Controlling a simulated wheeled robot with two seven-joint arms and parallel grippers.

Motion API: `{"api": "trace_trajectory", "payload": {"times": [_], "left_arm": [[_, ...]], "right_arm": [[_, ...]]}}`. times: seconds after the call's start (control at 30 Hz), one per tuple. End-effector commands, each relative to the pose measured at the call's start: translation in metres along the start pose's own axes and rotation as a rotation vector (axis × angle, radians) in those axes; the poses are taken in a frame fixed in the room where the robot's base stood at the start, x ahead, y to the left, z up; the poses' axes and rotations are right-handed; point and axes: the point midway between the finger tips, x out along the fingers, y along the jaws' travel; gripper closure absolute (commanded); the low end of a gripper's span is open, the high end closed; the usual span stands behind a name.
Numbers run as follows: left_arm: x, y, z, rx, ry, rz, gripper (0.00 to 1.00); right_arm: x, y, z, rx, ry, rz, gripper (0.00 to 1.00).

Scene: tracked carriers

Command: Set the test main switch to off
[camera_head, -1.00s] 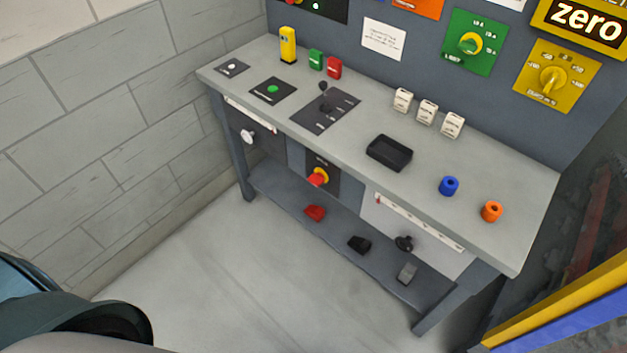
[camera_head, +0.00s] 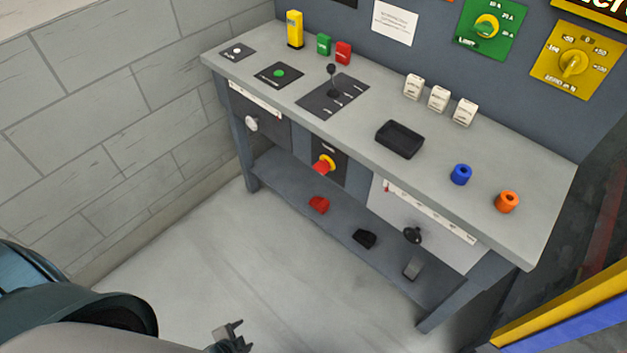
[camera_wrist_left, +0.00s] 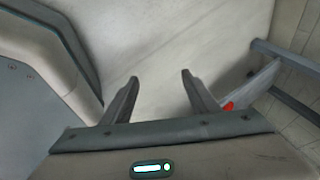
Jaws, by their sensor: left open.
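A red rotary handle on a yellow collar (camera_head: 324,165) sits on a dark plate below the front edge of the grey bench; it looks like the main switch. Its label is too small to read. The handle appears slanted; its setting cannot be told. My left gripper (camera_head: 231,334) shows at the bottom edge of the head view, low over the floor, well apart from the switch. In the left wrist view its two fingers (camera_wrist_left: 160,78) are spread with nothing between them. My right gripper is not in view.
The bench top (camera_head: 440,155) carries a black lever (camera_head: 332,82), a black tray (camera_head: 400,139), white rockers and blue and orange sockets. Under it are a white knob (camera_head: 251,123), a black knob (camera_head: 412,235) and a lower shelf with pedals (camera_head: 318,204). Floor before the bench is clear.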

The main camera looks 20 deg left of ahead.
Motion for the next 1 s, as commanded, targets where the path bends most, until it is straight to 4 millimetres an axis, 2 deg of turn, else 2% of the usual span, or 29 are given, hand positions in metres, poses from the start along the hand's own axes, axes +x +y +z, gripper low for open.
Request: {"api": "trace_trajectory", "payload": {"times": [0.03,0.07,0.1,0.23,0.3,0.37,0.5,0.6,0.7,0.9,1.0], "left_arm": [[0.015,-0.029,-0.014,0.108,0.051,-0.062,0.45],[0.017,-0.047,-0.024,0.181,0.078,-0.1,0.45],[0.018,-0.07,-0.038,0.276,0.111,-0.151,0.45],[0.011,-0.141,-0.085,0.591,0.196,-0.331,0.45],[0.001,-0.174,-0.111,0.761,0.226,-0.435,0.45],[-0.01,-0.2,-0.133,0.908,0.242,-0.528,0.45],[-0.047,-0.248,-0.183,1.251,0.247,-0.756,0.45],[-0.079,-0.272,-0.217,1.494,0.218,-0.926,0.45],[-0.114,-0.287,-0.246,1.724,0.161,-1.096,0.45],[-0.172,-0.295,-0.285,2.063,0.014,-1.36,0.45],[-0.189,-0.295,-0.295,2.149,-0.04,-1.431,0.45]], "right_arm": [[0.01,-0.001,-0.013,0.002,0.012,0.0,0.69],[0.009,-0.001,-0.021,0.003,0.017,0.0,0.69],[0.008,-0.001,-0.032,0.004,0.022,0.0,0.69],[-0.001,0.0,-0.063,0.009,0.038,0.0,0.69],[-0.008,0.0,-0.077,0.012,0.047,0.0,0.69],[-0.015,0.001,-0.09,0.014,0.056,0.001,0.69],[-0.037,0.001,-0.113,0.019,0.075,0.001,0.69],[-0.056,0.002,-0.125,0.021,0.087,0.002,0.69],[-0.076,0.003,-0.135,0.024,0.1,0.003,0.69],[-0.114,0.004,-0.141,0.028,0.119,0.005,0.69],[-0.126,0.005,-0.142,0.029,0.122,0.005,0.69]]}}
